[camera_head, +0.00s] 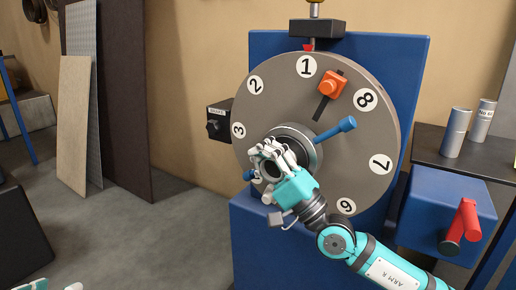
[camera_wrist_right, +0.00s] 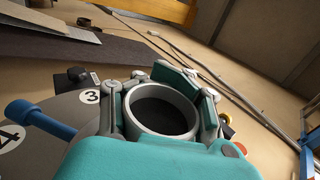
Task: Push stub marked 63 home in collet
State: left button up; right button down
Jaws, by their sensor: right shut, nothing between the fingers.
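The collet (camera_head: 302,142) is a grey round nose at the middle of a large numbered grey disc (camera_head: 270,95). My right gripper (camera_head: 268,162) is shut and empty, in front of the collet's lower left and covering part of it. In the right wrist view a grey ring with a dark bore (camera_wrist_right: 160,92) shows between the finger links; I cannot tell whether it is the collet's mouth. No stub with a readable 63 shows. Two grey cylinders (camera_head: 456,132) (camera_head: 482,128) stand on the dark shelf at the right; one bears a white label. Of my left gripper (camera_head: 56,286) only bits show at the bottom left.
Blue-ended levers (camera_head: 348,124) stick out around the collet. An orange knob (camera_head: 330,86) sits in a slot on the disc. A black switch box (camera_head: 217,120) is at its left. A blue box with a red handle (camera_head: 467,220) is at the right.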

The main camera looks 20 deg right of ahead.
jog(key=shift+w+d+r, duration=0.1)
jog(key=shift+d+r, duration=0.1)
jog(key=c, duration=1)
grip_release()
jog(key=shift+r, duration=0.1)
jog(key=shift+f, duration=0.2)
jog(key=v, duration=1.2)
jog(key=shift+a+f, duration=0.1)
jog(key=shift+a, duration=0.05)
jog(key=shift+a, duration=0.1)
